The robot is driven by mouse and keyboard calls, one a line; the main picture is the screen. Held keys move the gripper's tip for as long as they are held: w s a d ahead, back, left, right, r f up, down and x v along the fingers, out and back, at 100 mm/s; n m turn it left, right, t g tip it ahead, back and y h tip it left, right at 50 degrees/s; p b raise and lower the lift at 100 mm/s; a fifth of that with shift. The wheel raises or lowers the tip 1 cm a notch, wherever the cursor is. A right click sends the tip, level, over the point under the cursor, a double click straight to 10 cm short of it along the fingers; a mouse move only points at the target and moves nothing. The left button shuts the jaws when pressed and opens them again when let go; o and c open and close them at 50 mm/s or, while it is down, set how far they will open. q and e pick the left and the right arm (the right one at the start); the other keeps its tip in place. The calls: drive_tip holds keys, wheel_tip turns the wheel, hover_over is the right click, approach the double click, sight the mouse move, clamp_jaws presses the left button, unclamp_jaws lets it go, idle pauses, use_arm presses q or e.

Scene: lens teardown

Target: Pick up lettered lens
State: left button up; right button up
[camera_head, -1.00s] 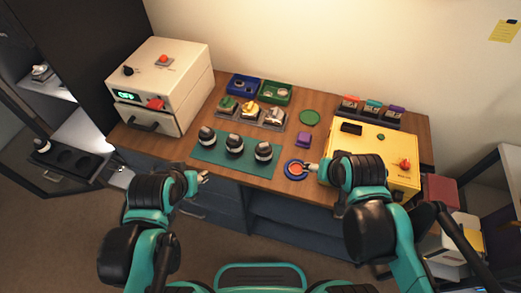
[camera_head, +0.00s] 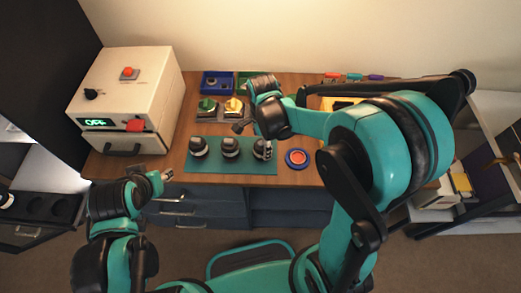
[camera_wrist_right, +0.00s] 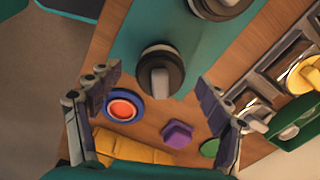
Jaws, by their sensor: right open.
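Three dark, pale-banded lenses stand in a row on a teal mat (camera_head: 215,168): left (camera_head: 198,147), middle (camera_head: 230,148) and right (camera_head: 262,150). No lettering is legible, so I cannot tell which is the lettered lens. My right gripper (camera_head: 253,139) is open above the right lens. In the right wrist view, its spread fingers (camera_wrist_right: 158,100) stand either side of that lens (camera_wrist_right: 160,72), apparently without touching it. Part of another lens (camera_wrist_right: 222,5) shows at the top edge. My left gripper (camera_head: 160,178) is in front of the table's left side; its opening is unclear.
A blue ring with a red centre (camera_head: 297,158) lies right of the mat. A purple block (camera_wrist_right: 177,134) and green disc (camera_wrist_right: 208,148) are close to the right gripper. A white box (camera_head: 130,95) stands left. My right arm hides much of the table's right side.

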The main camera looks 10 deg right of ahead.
drive_tip(key=f, duration=0.1)
drive_tip(key=f+b, duration=0.1)
drive_tip(key=f, duration=0.1)
drive_tip(key=f+b, duration=0.1)
drive_tip(key=f, duration=0.1)
drive_tip(key=shift+w+d+f, duration=0.1)
drive_tip(key=shift+d+f, duration=0.05)
drive_tip(key=shift+d, duration=0.15)
drive_tip(key=c, duration=1.2)
drive_tip(key=shift+r, duration=0.2)
